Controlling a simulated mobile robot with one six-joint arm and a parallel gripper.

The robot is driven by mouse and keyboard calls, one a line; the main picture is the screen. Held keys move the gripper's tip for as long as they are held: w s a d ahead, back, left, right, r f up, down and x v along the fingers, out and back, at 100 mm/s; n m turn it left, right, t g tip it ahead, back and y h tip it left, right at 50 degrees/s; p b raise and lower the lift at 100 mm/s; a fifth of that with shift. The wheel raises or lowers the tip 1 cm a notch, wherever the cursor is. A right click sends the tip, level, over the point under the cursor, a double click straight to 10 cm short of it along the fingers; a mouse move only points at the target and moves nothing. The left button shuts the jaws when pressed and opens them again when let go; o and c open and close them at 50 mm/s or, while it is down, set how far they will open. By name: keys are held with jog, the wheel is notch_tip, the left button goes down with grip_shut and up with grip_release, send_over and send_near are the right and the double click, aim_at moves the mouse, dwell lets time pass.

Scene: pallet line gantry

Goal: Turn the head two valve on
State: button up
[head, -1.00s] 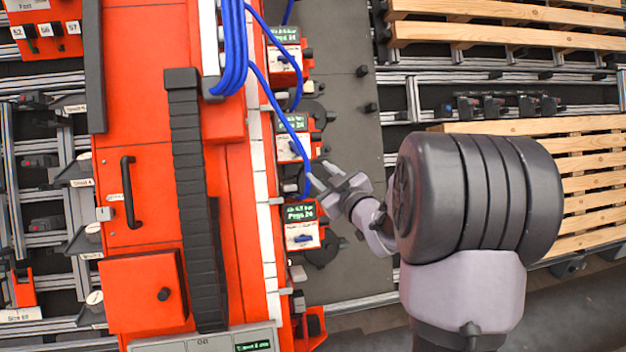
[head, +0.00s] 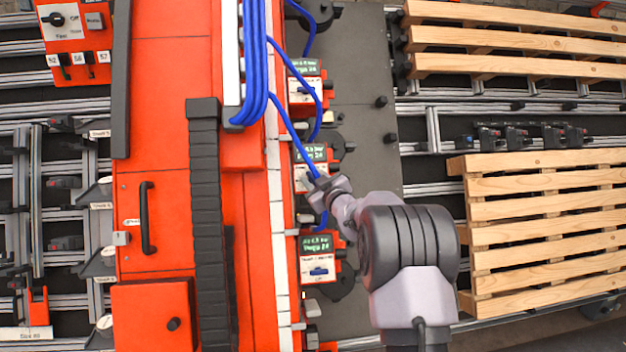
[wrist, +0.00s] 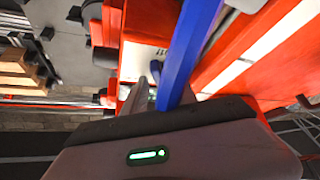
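Three red head units with green displays line the orange gantry's right side in the head view: a top one (head: 306,88), a middle one (head: 308,155) and a bottom one (head: 318,245). Small blue valve handles show on the top unit and the bottom unit (head: 320,271). My gripper (head: 311,186) is at the lower part of the middle unit's white plate, and that unit's handle is hidden there. In the wrist view my gripper (wrist: 150,96) points at a white plate (wrist: 140,58) on a red box. A blue hose crosses in front of the fingers, so their gap is unclear.
Blue hoses (head: 256,70) loop from the gantry down past the units, one close to my gripper. A black cable chain (head: 208,220) runs along the orange housing. Wooden pallets (head: 545,225) lie to the right. A grey plate (head: 362,100) lies beside the units.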

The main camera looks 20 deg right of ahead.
grip_shut()
jog(key=shift+r+n+y+p, duration=0.1)
jog(key=shift+n+y+p, duration=0.2)
jog(key=shift+y+p, duration=0.1)
jog(key=n+p, duration=0.1)
jog(key=n+y+p, duration=0.1)
jog(key=n+g+p, duration=0.1)
jog(key=p, duration=0.1)
jog(key=shift+r+n, duration=0.25)
jog(key=shift+n, duration=0.05)
jog(key=n+g+y+p, duration=0.1)
jog(key=n+y+p, duration=0.1)
jog(key=n+p, duration=0.2)
jog(key=shift+g+p, duration=0.4)
jog(key=shift+p, duration=0.75)
jog(key=n+g+y+p, duration=0.1)
jog(key=n+p, duration=0.2)
jog(key=p, duration=0.3)
jog(key=shift+f+n+g, duration=0.1)
jog(key=shift+n+g, duration=0.3)
jog(key=shift+f+n+g+p, duration=0.2)
jog(key=shift+n+g+p, duration=0.2)
jog(key=shift+n+p, duration=0.55)
jog(key=shift+f+p, duration=0.1)
jog(key=shift+p, duration=0.2)
